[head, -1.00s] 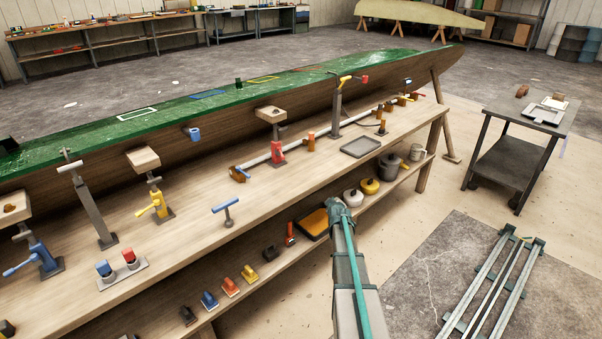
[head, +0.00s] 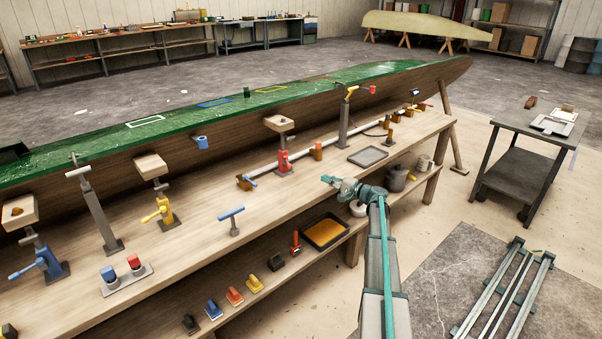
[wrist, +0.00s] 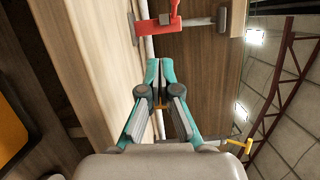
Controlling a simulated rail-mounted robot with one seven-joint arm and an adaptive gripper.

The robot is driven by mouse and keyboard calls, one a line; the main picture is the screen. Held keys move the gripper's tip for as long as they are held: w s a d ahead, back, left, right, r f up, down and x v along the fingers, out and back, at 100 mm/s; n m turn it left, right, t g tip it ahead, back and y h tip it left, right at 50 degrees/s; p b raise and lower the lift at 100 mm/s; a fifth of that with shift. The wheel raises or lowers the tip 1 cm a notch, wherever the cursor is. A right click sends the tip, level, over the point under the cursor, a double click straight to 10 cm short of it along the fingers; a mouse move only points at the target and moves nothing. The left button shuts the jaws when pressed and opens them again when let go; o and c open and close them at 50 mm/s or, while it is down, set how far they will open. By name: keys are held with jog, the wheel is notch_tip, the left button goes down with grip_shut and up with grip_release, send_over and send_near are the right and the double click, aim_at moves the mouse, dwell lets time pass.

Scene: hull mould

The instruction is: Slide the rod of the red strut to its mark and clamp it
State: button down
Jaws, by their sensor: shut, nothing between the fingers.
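The red strut (head: 283,163) stands on the bench against the hull, its rod rising to a wooden pad (head: 279,123) near the hull side. In the wrist view the red strut's body (wrist: 160,24) is ahead of my fingers, with its grey rod (wrist: 196,21) running right to the pad (wrist: 233,18). The mark on the rod is too small to tell. My gripper (head: 327,180) is over the bench's front edge, right of the red strut and apart from it. In the wrist view my gripper (wrist: 158,63) is shut and empty.
A white pipe (head: 265,176) runs along the bench at the struts. An orange-brown block (head: 318,150), a grey tray (head: 368,156) and a tall grey post (head: 343,125) stand right of the red strut. A blue T-handle (head: 231,214) stands nearer. Bare bench lies between.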

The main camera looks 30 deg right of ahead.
jog(key=shift+s+r+m+t+y, duration=0.2)
jog(key=shift+r+m+t+y, duration=0.1)
jog(key=shift+t+y, duration=0.15)
jog(key=shift+w+a+r, duration=0.1)
jog(key=shift+w+r, duration=0.05)
jog(key=p, duration=0.2)
send_near(288, 162)
jog(key=w, duration=0.1)
jog(key=w+d, duration=0.1)
jog(key=w, duration=0.1)
jog(key=shift+w+f, duration=0.2)
jog(key=shift+f, duration=0.05)
jog(key=shift+a+r, duration=0.25)
jog(key=shift+a, duration=0.95)
jog(key=shift+w+a+p, duration=0.2)
jog(key=shift+a+p, duration=0.15)
jog(key=shift+a, duration=0.25)
